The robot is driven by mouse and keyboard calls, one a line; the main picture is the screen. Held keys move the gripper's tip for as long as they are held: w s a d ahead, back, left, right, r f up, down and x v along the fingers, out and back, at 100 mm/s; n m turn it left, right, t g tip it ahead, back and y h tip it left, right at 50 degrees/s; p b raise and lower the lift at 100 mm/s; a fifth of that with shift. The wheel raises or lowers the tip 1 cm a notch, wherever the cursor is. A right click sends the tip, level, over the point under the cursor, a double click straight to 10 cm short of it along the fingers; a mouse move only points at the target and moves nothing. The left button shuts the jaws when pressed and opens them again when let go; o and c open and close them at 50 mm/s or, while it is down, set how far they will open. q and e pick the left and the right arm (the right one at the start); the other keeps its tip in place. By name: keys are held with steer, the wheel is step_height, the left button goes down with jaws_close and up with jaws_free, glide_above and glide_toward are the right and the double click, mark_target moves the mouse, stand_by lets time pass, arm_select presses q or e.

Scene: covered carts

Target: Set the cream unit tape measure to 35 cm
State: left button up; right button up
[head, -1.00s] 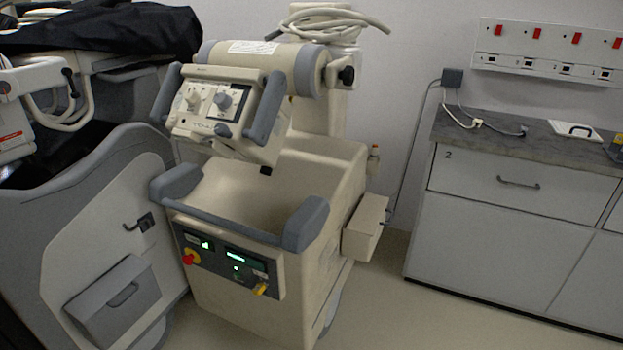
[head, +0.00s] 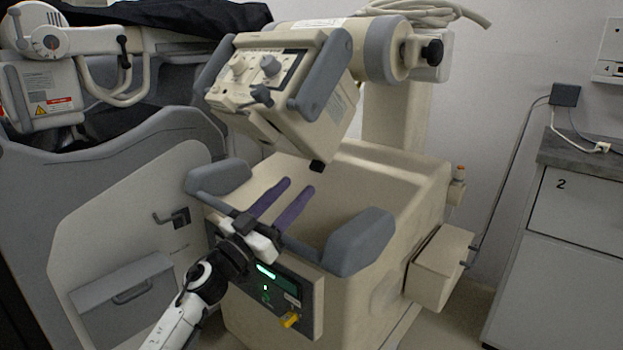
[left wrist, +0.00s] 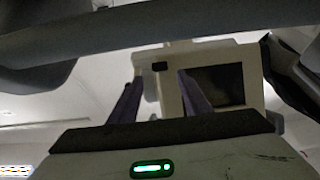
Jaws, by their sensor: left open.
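The cream unit (head: 400,170) fills the middle of the head view. Its tilted head (head: 290,120) has knobs and grey side handles. A small black tab (head: 317,166) sticks out at the head's lower corner. A small black part also shows on the cream housing in the left wrist view (left wrist: 160,66). I cannot tell whether either is the tape measure, and no scale is readable. My left gripper (head: 298,187) has purple fingers, apart and empty, over the unit's front tray below the head. The fingers (left wrist: 160,80) also show apart in the left wrist view. My right gripper is not in view.
The unit's grey front handles (head: 362,242) stand close beside my left gripper. A lit control panel (head: 272,287) is below my wrist. A grey unit (head: 130,200) stands at left and a cabinet (head: 560,250) at right. The tray's inside looks open.

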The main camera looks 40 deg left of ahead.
mark_target(314, 170)
arm_select(q)
steer(key=x, duration=0.6)
steer(key=shift+w, duration=0.3)
jaws_close()
